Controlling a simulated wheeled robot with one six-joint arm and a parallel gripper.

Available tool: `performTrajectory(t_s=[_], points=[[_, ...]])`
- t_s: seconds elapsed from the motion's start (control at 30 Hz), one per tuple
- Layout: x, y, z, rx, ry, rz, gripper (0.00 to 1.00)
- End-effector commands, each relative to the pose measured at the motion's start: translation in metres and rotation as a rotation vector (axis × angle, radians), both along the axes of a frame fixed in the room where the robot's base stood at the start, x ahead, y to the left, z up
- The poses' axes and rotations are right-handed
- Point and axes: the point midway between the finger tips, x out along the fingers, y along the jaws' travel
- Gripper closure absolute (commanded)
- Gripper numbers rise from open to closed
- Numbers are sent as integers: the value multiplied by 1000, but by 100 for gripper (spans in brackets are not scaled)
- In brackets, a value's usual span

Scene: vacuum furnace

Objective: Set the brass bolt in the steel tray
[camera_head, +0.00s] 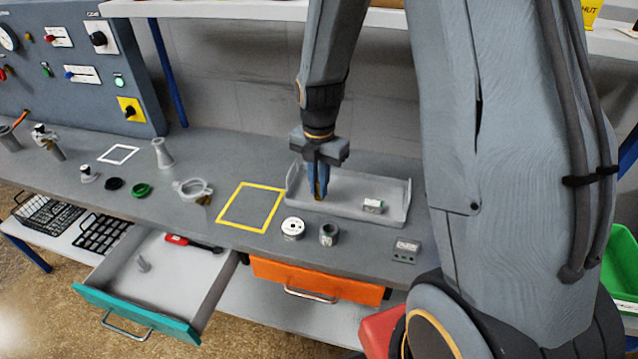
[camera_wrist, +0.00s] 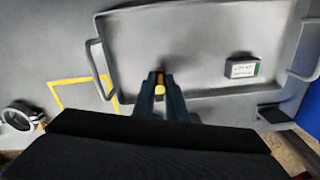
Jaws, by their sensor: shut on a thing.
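The steel tray (camera_head: 345,216) is a shallow grey tray with end handles on the bench; it also fills much of the wrist view (camera_wrist: 200,92). My gripper (camera_head: 319,194) points down over the left part of the tray, its blue fingers shut on the brass bolt (camera_head: 318,197). In the wrist view the bolt's round golden end (camera_wrist: 159,88) shows between the fingertips (camera_wrist: 160,94). The fingers hide most of the bolt. I cannot tell whether the bolt touches the tray floor.
A small labelled block (camera_head: 373,206) sits in the tray's right part. A yellow square outline (camera_head: 236,220) lies left of the tray. A white round part (camera_head: 292,228), a dark cylinder (camera_head: 328,235) and a grey block (camera_head: 405,251) stand in front. A teal-fronted drawer (camera_head: 135,312) is open.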

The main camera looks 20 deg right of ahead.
Motion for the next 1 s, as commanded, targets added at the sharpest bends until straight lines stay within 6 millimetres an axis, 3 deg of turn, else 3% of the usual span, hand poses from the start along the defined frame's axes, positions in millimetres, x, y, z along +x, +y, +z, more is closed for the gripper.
performTrajectory(t_s=[0.23,0.27,0.37,0.77,1.0], points=[[0,0,-4,-1,1,0,100],[0,0,-3,0,0,0,85],[0,0,-3,0,0,0,70],[1,0,3,0,-3,0,70],[2,0,36,0,-6,0,70]])
